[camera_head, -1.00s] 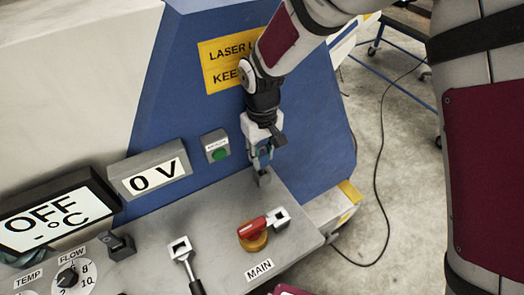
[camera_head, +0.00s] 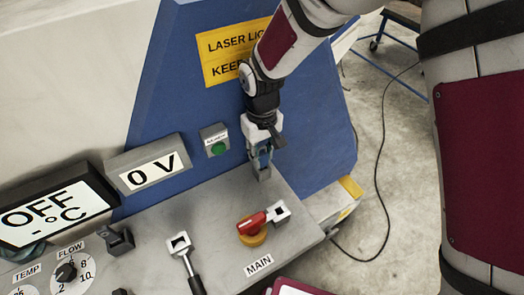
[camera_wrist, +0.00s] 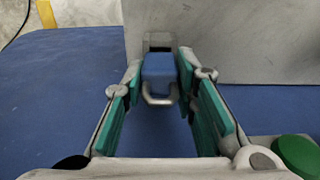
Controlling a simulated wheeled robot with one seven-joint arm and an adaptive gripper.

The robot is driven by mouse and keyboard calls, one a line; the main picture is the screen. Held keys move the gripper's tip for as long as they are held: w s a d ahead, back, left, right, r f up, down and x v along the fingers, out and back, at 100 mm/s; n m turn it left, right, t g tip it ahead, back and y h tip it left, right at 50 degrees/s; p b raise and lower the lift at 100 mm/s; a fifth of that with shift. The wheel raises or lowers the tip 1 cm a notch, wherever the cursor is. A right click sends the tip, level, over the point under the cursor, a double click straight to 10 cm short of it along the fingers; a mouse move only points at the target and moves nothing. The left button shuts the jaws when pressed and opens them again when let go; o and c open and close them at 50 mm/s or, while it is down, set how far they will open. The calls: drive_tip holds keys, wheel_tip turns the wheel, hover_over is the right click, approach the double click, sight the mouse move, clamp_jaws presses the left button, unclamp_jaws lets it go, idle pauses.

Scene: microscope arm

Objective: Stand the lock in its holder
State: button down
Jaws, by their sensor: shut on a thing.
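The lock (camera_wrist: 160,68) is a small blue padlock with a metal shackle facing the camera in the wrist view. My gripper (camera_wrist: 159,72) is shut on its blue body, a green-padded finger on each side. The holder (camera_wrist: 158,39) is a grey block right beyond the far end of the lock. In the head view my gripper (camera_head: 260,157) points down just above the holder (camera_head: 264,173) on the grey panel. The lock is mostly hidden there by the fingers. I cannot tell whether its lower end is inside the holder.
A red-handled MAIN switch (camera_head: 252,224) stands on the panel in front of the holder. A green button box (camera_head: 215,140) is on the blue wall to the left. A black-handled lever (camera_head: 187,262) lies further left. The panel (camera_head: 222,205) between is bare.

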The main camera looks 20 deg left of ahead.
drive_tip(key=shift+f, duration=0.4)
drive_tip(key=c, duration=1.2)
unclamp_jaws()
wheel_tip(320, 180, up, 12)
drive_tip(key=shift+d, duration=0.1)
drive_tip(key=s+d+r+m+t, duration=0.1)
drive_tip(key=d+r+m, duration=0.1)
drive_tip(key=d+r, duration=0.65)
drive_tip(key=d+r+m+t, duration=0.25)
drive_tip(key=d+r, duration=0.25)
drive_tip(key=d, duration=0.6)
drive_tip(key=s+d+r+m+t, duration=0.2)
drive_tip(key=s+d+m, duration=0.3)
drive_tip(key=s+d, duration=0.7)
drive_tip(key=shift+s+d+r, duration=0.4)
drive_tip(key=shift+d+r, duration=0.3)
drive_tip(key=shift+d, duration=0.55)
